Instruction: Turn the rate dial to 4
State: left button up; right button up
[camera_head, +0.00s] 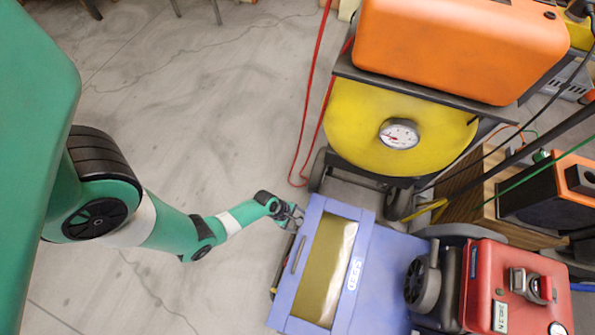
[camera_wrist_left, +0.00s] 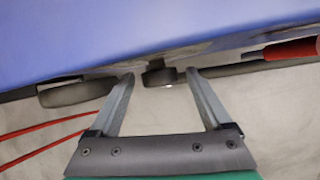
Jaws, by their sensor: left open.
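A blue seed machine (camera_head: 388,275) with a window in its lid stands at the lower middle of the head view, and its blue side fills the top of the left wrist view (camera_wrist_left: 120,40). My left gripper (camera_head: 296,212) is beside its upper left corner. In the wrist view the gripper (camera_wrist_left: 161,72) is open and empty. A small dark round part (camera_wrist_left: 160,76) shows between and beyond the fingertips, under the blue edge. I cannot tell whether it is the rate dial or a wheel. No dial numbers are readable on the seed machine. My right gripper is not in view.
A yellow machine with a gauge (camera_head: 399,134) and an orange top (camera_head: 460,45) stands behind. A red machine (camera_head: 515,285) stands at right. A red cord (camera_head: 304,130) lies on the floor. A red-gripped bar (camera_wrist_left: 288,49) shows at right.

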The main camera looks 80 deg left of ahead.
pick_arm(q)
grip_shut()
jog(key=shift+s+d+m+t+y+p, duration=0.25)
jog(key=shift+t+y+p, duration=0.35)
jog(key=shift+y, duration=0.3)
jog(key=shift+f+y, duration=0.1)
jog(key=shift+y, duration=0.2)
jog(key=shift+f+m+t+y, duration=0.1)
jog(key=shift+m+t+y, duration=0.2)
jog(key=shift+y, duration=0.1)
jog(key=shift+w, duration=0.1)
jog(key=shift+t, duration=0.3)
grip_release()
